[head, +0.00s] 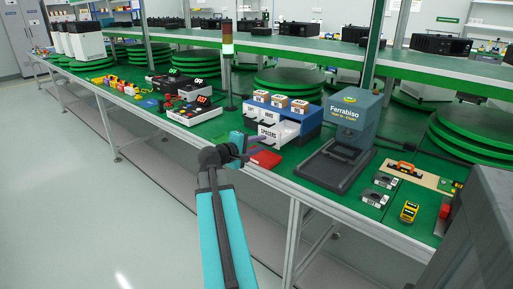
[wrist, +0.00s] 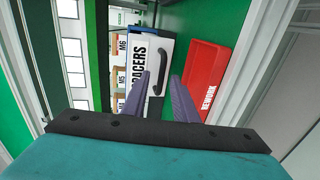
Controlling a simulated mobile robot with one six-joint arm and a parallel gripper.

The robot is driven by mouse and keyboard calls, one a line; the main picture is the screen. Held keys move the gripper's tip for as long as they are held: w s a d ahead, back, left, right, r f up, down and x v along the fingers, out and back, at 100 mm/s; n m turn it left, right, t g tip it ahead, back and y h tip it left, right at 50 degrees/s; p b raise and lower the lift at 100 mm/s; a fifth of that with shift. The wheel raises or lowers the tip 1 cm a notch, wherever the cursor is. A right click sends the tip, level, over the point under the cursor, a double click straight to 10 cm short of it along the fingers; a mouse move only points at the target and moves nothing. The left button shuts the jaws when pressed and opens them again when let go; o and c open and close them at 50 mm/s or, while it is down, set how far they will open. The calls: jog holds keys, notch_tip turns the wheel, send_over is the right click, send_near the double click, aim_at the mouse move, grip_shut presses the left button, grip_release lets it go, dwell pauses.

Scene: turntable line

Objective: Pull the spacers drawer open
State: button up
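In the head view my gripper (head: 245,149) is just in front of the drawer.
A red REWORK tray (wrist: 206,78) lies beside the drawer and also shows in the head view (head: 264,159). A Ferrabiso machine (head: 350,118) stands to the right. The aisle floor is clear.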

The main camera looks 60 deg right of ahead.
jog(key=shift+s, duration=0.1)
jog(key=shift+a, duration=0.35)
jog(key=b+v, duration=0.4)
jog(key=v, duration=0.9)
jog(key=shift+b, duration=0.3)
jog(key=shift+r, duration=0.15)
dwell(0.4)
